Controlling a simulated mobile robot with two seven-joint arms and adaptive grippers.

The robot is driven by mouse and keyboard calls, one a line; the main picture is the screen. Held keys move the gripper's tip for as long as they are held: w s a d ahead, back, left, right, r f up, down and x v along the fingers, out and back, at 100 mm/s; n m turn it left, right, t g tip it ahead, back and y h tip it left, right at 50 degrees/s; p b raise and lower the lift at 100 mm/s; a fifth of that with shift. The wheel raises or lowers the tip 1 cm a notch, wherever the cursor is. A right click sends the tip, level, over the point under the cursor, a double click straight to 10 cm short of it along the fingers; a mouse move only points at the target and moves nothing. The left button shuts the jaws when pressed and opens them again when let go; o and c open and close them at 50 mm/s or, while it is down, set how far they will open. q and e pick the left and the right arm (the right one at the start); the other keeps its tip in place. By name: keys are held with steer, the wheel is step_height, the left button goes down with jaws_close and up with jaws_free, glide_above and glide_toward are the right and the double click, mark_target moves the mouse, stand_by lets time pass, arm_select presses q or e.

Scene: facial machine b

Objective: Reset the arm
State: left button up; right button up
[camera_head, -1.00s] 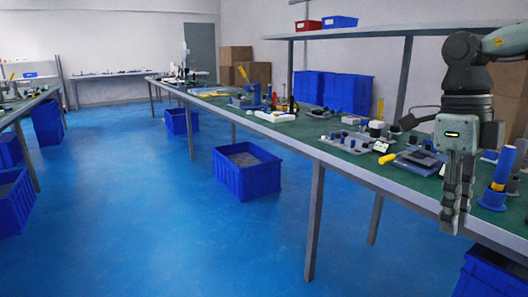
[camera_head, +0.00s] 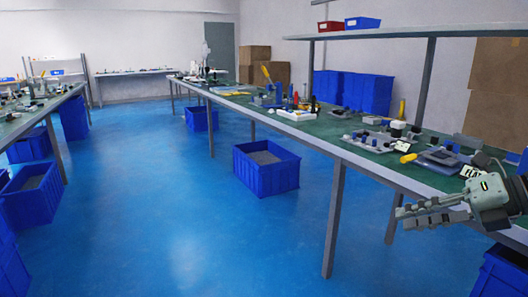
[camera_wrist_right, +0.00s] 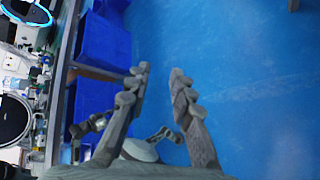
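My right gripper (camera_head: 400,217) reaches in from the right edge in the head view. It points left, in front of the long green-topped workbench (camera_head: 355,158), near its front edge and over the blue floor. In the right wrist view its two fingers (camera_wrist_right: 160,71) stand apart with nothing between the tips, only blue floor behind them. My left gripper and left arm are not in the head view.
Parts and tools cover the bench, including a yellow-handled tool (camera_head: 409,158). A blue crate (camera_head: 277,177) stands on the floor beside the bench. More blue crates (camera_head: 33,196) stand at the left. The floor (camera_head: 190,220) between is clear.

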steer(key=w+d+f+m+t+h, duration=0.4)
steer(key=d+f+m+t, duration=0.4)
steer(key=m, duration=0.5)
steer(key=s+d+f+m+g+h, duration=0.1)
steer(key=s+d+f+m+h, duration=0.25)
steer(key=f+m, duration=0.3)
steer(key=s+d+f+m+h, duration=0.3)
steer(key=f+m+h, duration=0.2)
steer(key=f, duration=0.3)
steer(key=s+a+f+m+g+p, duration=0.1)
steer(key=s+a+f+m+g, duration=0.2)
steer(key=s+f, duration=0.3)
steer(key=s+a+f+m+g, duration=0.3)
steer(key=s+f, duration=0.2)
steer(key=f, duration=0.3)
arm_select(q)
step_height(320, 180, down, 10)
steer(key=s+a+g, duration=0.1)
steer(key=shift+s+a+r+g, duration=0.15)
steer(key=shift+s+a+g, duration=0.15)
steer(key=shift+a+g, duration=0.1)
arm_select(e)
steer(key=s+a+f+m+g+y, duration=0.1)
steer(key=s+a+f+g, duration=0.3)
steer(key=s+a, duration=0.5)
steer(key=shift+a+f+m, duration=0.65)
steer(key=shift+a+f, duration=0.2)
steer(key=shift+a, duration=0.15)
